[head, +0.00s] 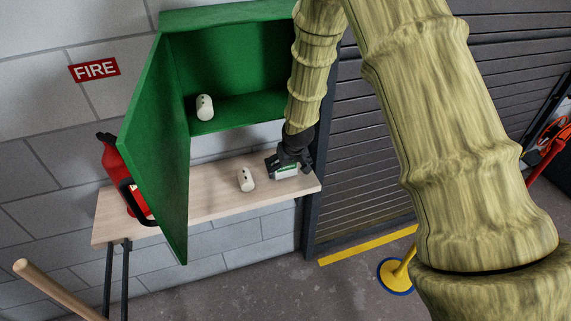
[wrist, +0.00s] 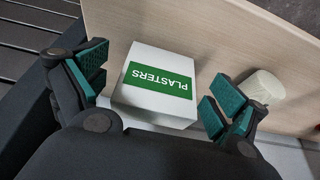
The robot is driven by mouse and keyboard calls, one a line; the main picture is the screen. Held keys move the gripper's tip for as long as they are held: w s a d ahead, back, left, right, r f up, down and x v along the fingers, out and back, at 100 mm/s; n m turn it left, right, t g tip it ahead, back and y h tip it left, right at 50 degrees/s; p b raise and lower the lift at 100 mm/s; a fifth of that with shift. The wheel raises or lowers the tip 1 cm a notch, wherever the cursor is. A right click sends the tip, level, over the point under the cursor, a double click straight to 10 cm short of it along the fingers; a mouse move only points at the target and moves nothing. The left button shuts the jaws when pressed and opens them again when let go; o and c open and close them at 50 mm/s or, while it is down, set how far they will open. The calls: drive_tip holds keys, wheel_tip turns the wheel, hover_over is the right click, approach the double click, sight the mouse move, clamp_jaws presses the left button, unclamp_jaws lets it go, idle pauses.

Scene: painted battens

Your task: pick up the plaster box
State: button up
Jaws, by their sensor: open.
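The plaster box (wrist: 158,82) is white with a green label reading PLASTERS. In the wrist view it stands on the wooden shelf between my two finger pads, with visible gaps on both sides. My gripper (wrist: 158,92) is open around it, and I cannot tell how deep the fingers reach. In the head view my gripper (head: 288,166) is over the right end of the shelf, and the box (head: 287,171) shows partly beneath it.
A white roll (head: 246,179) lies on the shelf (head: 215,202) just left of my gripper. Another roll (head: 205,107) sits in the green cabinet (head: 235,65) above, whose door (head: 160,150) hangs open. A red extinguisher (head: 118,170) stands behind the door.

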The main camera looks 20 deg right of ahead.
drive_tip(key=shift+x, duration=1.05)
drive_tip(key=shift+c, duration=0.2)
drive_tip(key=c, duration=0.9)
